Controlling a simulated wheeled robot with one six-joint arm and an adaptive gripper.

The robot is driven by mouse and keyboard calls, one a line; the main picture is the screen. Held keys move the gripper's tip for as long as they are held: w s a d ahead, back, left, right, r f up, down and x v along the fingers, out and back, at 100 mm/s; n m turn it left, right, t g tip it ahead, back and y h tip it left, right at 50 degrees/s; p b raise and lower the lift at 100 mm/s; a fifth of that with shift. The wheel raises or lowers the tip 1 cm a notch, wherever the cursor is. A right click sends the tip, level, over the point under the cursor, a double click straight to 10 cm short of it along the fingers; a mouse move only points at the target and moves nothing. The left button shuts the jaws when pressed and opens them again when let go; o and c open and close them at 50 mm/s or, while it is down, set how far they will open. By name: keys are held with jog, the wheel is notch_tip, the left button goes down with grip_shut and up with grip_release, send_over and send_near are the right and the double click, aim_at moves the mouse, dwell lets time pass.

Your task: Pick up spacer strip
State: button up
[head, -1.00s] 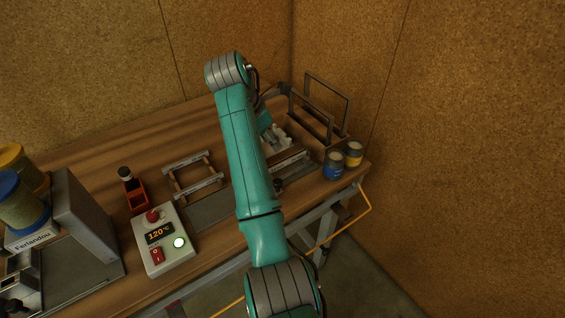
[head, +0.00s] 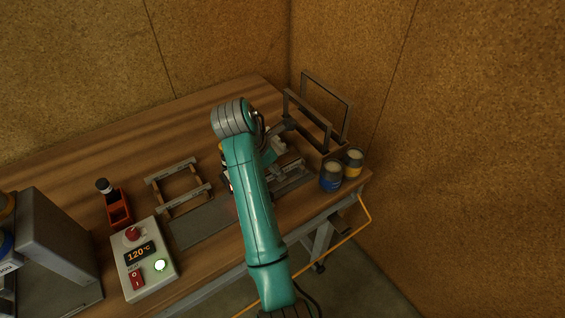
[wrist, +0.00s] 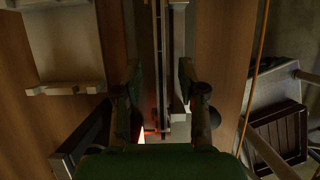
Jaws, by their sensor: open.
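A long, narrow metal strip (wrist: 157,50), probably the spacer strip, runs lengthwise between the fingers of my gripper (wrist: 160,82) in the wrist view. My gripper is open, with one finger on each side of the strip and space showing around it. I cannot tell the height of the fingertips over the strip. In the head view a grey fixture (head: 292,178) lies at the right of the bench, partly behind my arm. My gripper's fingers are hidden there.
Upright frames (head: 328,95) stand in a rack at the back right, near blue (head: 331,178) and yellow (head: 353,163) cans.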

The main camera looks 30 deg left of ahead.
jog(key=shift+f, duration=0.3)
grip_shut()
jog(key=shift+w+r, duration=0.1)
jog(key=shift+r, duration=0.05)
